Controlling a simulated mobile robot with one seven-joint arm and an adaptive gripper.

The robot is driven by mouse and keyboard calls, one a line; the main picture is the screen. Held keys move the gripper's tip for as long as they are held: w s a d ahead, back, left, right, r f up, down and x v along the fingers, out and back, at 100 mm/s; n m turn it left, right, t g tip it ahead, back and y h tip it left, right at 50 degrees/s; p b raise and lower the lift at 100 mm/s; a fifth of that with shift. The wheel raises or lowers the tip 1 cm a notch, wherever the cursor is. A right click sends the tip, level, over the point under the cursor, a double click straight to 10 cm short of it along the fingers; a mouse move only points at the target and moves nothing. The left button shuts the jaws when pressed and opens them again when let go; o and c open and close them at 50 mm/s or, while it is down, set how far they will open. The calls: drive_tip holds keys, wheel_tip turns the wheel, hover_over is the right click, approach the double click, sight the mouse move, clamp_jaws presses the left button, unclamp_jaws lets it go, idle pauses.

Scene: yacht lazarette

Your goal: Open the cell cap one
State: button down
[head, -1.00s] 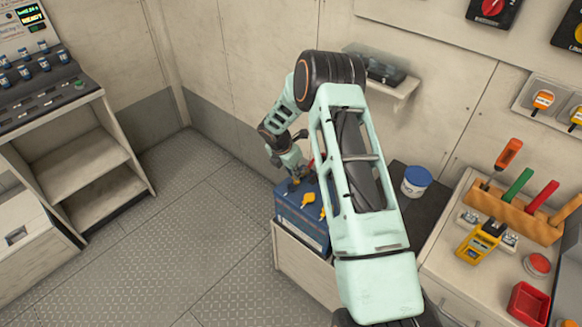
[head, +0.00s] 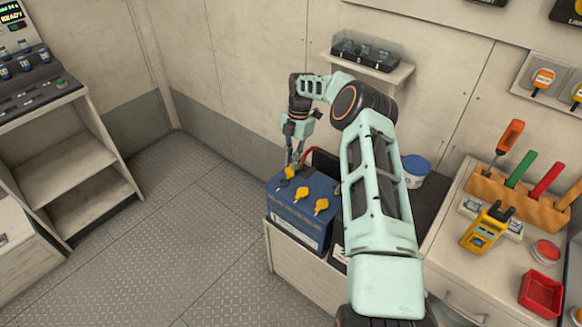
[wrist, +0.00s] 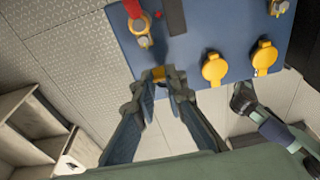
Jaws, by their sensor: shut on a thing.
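A blue battery (head: 310,222) stands on a low cabinet, with yellow cell caps along its top. My gripper (head: 289,170) is over the battery's far left part, shut on a yellow cap (wrist: 158,73). In the wrist view my gripper (wrist: 160,80) shows only a small part of that cap between the fingertips. Two other yellow caps, the middle one (wrist: 214,69) and the outer one (wrist: 264,57), sit free on the battery top. I cannot tell whether the held cap is still seated or lifted.
A red-covered terminal (wrist: 132,8) is close to the fingers. A wall shelf (head: 372,66) is above. The right bench holds a tool rack (head: 518,203), yellow meter (head: 487,228) and red tray (head: 541,293). The floor left is clear.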

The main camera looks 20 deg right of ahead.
drive_tip(key=shift+a+f+g+y+b, duration=0.15)
drive_tip(key=shift+f+g+y+b, duration=0.5)
drive_tip(key=shift+b, duration=1.55)
drive_tip(key=shift+r+b, duration=0.1)
drive_tip(key=shift+b, duration=0.4)
drive_tip(key=c, duration=2)
unclamp_jaws()
drive_tip(key=shift+o, duration=0.2)
drive_tip(key=shift+w, duration=0.1)
drive_tip(key=shift+w+d+r, duration=0.1)
drive_tip(key=shift+d+r, duration=0.1)
drive_tip(key=shift+d, duration=0.15)
drive_tip(key=shift+r+p, duration=0.2)
drive_tip(key=shift+p, duration=0.5)
drive_tip(key=shift+s+a+r+t+h+p, duration=0.15)
drive_tip(key=shift+s+a+t+h+p, duration=0.1)
drive_tip(key=shift+p, duration=0.9)
